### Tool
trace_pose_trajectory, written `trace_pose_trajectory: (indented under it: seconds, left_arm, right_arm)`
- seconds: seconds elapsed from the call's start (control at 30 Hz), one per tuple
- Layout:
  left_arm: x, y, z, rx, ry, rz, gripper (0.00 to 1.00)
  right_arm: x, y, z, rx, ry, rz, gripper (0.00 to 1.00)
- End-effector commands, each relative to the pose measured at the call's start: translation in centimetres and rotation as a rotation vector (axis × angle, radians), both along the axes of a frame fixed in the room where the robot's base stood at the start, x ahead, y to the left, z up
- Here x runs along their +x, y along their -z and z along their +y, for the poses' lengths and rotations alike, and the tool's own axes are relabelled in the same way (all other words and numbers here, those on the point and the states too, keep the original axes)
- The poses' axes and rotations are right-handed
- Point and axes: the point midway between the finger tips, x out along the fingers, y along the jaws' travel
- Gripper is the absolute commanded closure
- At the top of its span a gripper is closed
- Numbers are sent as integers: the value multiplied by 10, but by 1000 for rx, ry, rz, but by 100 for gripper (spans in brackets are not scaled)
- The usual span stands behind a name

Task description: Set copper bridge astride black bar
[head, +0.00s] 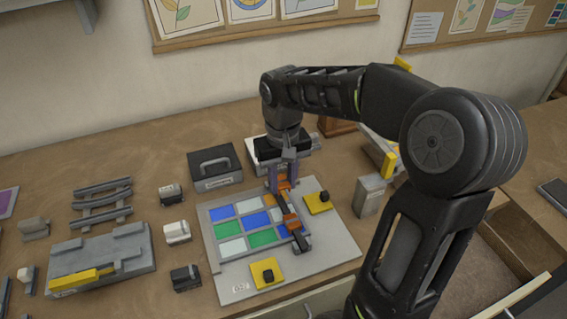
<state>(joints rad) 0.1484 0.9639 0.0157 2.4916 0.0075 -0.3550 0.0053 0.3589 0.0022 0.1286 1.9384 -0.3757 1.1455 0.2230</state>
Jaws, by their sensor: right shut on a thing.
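My right gripper (283,179) reaches down from above over the painted glass panel (235,283) and is shut on a copper-orange piece, the copper bridge (284,184). The black bar (300,241) lies along the right side of the coloured panes, its near end showing. A second copper-orange piece (291,222) sits across the bar, nearer than the gripper. The fingers hide much of the held bridge and the bar's far part. I cannot tell whether the held bridge touches the bar. My left gripper is not in view.
Yellow blocks with black knobs sit on the panel's near edge (267,273) and right side (318,202). A black case (215,167) stands behind. A grey fixture (100,260), a rack (102,203) and small blocks (177,232) are left. A grey block (369,196) stands right.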

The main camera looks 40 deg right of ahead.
Motion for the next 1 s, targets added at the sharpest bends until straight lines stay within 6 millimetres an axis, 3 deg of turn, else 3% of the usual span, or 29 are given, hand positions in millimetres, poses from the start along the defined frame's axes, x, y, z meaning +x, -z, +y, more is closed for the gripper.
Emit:
trace_pose_trajectory:
  seconds: [0.37,0.7,1.0]
  left_arm:
    - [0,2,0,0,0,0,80]
    - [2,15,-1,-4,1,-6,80]
    - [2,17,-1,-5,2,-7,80]
  right_arm:
    - [0,2,0,0,0,0,100]
    - [0,21,0,0,0,0,100]
    - [0,25,0,0,0,-1,100]
